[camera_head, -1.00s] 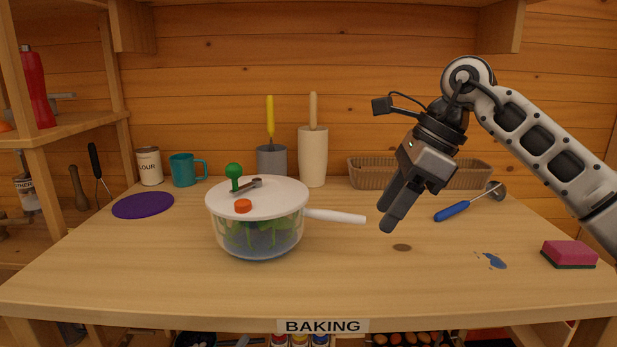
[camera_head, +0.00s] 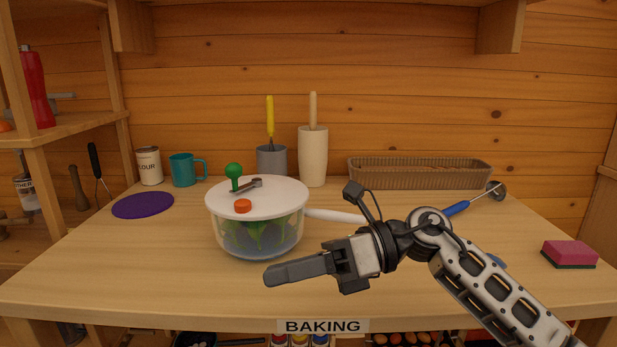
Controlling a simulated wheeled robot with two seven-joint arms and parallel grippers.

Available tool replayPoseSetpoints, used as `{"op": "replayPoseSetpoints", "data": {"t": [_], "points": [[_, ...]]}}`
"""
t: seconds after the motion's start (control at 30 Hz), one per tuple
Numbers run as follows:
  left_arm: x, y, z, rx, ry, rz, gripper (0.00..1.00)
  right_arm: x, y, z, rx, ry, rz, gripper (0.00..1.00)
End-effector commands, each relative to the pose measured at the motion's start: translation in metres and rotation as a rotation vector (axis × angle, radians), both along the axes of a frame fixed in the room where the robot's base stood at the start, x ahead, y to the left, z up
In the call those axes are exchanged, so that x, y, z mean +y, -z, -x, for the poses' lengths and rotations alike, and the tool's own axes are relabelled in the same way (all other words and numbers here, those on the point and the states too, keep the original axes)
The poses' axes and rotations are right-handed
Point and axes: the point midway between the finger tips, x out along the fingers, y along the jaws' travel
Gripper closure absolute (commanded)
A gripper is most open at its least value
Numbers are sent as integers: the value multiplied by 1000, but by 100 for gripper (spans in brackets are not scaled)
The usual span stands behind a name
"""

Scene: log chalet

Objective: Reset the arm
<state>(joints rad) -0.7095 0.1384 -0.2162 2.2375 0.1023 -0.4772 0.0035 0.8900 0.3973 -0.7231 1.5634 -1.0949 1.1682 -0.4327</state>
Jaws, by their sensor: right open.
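My right gripper (camera_head: 300,269) is over the front middle of the wooden table, with its fingers pointing left. It holds nothing and is open, though its fingers overlap from this side. My right arm (camera_head: 492,287) comes in from the lower right. The gripper is in front and to the right of a clear salad spinner (camera_head: 260,236) with a white lid, a green knob and a white handle. The fingers look close to the bowl's lower right side; I cannot tell the exact gap. My left gripper is not in view.
A pink sponge (camera_head: 569,253) lies at the right. A blue-handled ladle (camera_head: 457,208) is partly behind my arm. A wicker basket (camera_head: 420,173), two utensil holders, a teal mug (camera_head: 183,170) and a flour can (camera_head: 149,166) stand at the back. A purple disc (camera_head: 143,205) lies left.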

Motion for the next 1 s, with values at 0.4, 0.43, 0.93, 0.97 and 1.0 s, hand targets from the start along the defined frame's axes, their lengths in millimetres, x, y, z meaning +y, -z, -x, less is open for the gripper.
{"op": "replayPoseSetpoints", "data": {"t": [0.4, 0.43, 0.93, 0.97, 1.0], "points": [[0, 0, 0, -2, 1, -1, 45, -55, 49, 2, 1262, 488, -931, 53], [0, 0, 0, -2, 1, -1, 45, -65, 62, 2, 1363, 534, -982, 53], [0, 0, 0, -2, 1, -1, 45, -154, 260, 114, 2525, 1158, -1380, 53], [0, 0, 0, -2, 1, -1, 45, -155, 266, 122, -2557, -1178, 1382, 53], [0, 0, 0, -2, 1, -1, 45, -157, 273, 133, -2514, -1167, 1341, 53]]}}
